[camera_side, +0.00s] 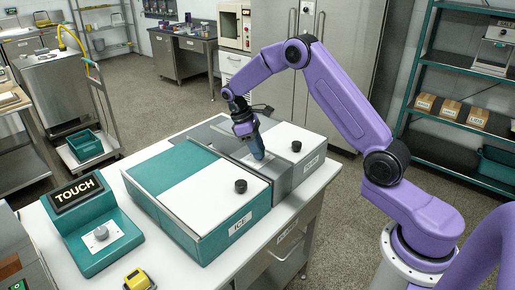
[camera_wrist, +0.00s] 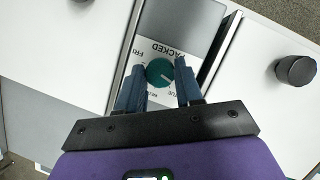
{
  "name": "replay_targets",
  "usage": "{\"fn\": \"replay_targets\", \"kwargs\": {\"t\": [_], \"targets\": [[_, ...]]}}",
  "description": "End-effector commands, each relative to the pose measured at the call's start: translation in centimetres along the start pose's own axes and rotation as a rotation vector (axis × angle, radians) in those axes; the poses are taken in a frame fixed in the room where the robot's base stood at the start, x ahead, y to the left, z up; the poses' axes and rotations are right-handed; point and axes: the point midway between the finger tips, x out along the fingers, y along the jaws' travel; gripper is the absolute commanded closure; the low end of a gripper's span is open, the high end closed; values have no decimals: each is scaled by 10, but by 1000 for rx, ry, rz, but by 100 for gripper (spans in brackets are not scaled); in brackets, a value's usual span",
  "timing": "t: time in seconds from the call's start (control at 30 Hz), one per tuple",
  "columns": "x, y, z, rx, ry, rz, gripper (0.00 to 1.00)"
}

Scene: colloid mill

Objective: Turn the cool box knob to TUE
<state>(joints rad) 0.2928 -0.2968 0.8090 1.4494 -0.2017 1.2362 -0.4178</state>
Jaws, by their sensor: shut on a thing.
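The cool box knob (camera_wrist: 159,71) is a round teal dial on a pale label plate in the wrist view. The plate's print appears upside down there: PACKED above the dial, FRI at upper left, and a partly hidden word ending in UE at lower right. A small white mark shows on the dial, but I cannot read exactly where it points. My gripper (camera_wrist: 160,82) has its two blue fingers on either side of the knob, shut on it. In the side view my gripper (camera_side: 257,150) points down at the grey middle strip and hides the knob.
The cool box (camera_side: 193,240) has a teal and white part marked ICE and white lids with black knobs (camera_side: 240,186) (camera_wrist: 295,70) beside the strip. A teal TOUCH unit (camera_side: 108,240) and a yellow object (camera_side: 138,280) stand at the left on the white bench.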

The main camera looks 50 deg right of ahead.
Motion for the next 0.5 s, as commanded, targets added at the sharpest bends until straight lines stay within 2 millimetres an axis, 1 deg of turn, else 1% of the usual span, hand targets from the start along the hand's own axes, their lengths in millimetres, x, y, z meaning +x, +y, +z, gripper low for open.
{"fn": "replay_targets", "kwargs": {"t": [0.2,0.5], "targets": [[-1,2,0,173,3,-69,95],[-1,3,0,366,4,-149,95]]}}
